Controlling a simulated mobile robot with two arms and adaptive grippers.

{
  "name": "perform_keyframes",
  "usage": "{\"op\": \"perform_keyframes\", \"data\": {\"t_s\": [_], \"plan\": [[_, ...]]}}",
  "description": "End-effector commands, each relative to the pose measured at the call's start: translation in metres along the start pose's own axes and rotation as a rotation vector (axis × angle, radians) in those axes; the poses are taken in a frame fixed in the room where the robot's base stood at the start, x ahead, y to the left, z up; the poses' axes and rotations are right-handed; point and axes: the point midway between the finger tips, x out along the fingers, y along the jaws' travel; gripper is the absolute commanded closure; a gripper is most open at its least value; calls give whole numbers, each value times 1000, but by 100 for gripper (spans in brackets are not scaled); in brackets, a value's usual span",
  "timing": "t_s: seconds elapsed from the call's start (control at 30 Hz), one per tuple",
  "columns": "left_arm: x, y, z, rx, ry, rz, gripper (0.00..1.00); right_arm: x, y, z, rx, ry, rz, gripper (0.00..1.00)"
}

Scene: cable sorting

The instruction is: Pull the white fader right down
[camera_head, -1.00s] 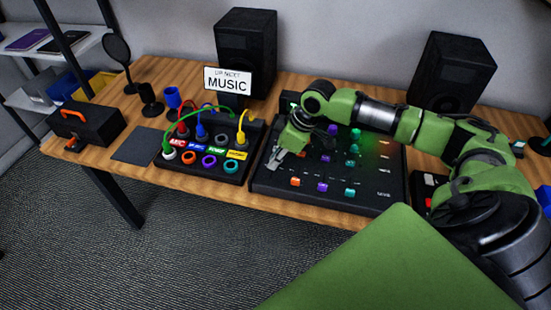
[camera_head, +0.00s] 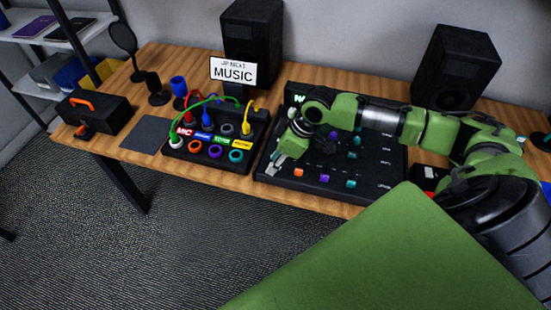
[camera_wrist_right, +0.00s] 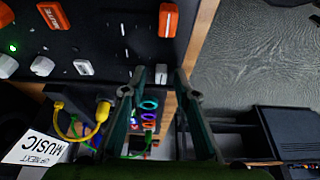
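The white fader (camera_wrist_right: 161,74) shows in the right wrist view as a small white cap near the edge of the black mixer (camera_wrist_right: 110,30). My right gripper (camera_wrist_right: 161,78) is open, with one fingertip on each side of the cap and small gaps between. In the head view, my right gripper (camera_head: 272,168) is at the left front part of the mixer (camera_head: 325,192), and its hand and arm cover part of the mixer. I cannot make out the white fader there. My left gripper is not in view.
Other white caps (camera_wrist_right: 83,67) and an orange cap (camera_wrist_right: 168,20) are near in the wrist view. A cable box (camera_head: 205,165) with plugged coloured cables stands left of the mixer. A MUSIC sign (camera_head: 233,72) and two speakers (camera_head: 251,45) are behind.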

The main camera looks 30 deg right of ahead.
Motion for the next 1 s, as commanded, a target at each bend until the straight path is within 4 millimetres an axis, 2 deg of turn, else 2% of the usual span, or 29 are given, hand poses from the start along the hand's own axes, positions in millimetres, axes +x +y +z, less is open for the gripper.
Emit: {"op": "perform_keyframes", "data": {"t_s": [0.17,0.27,0.7,0.83,1.0], "plan": [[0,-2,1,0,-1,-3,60,-2,0,0,0,0,1,72],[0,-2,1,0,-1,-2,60,-10,1,0,0,0,1,72],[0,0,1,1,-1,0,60,-96,1,1,-1,-2,3,72],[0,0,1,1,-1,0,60,-112,1,0,-1,0,2,72],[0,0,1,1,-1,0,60,-120,0,0,0,-1,0,72]]}}
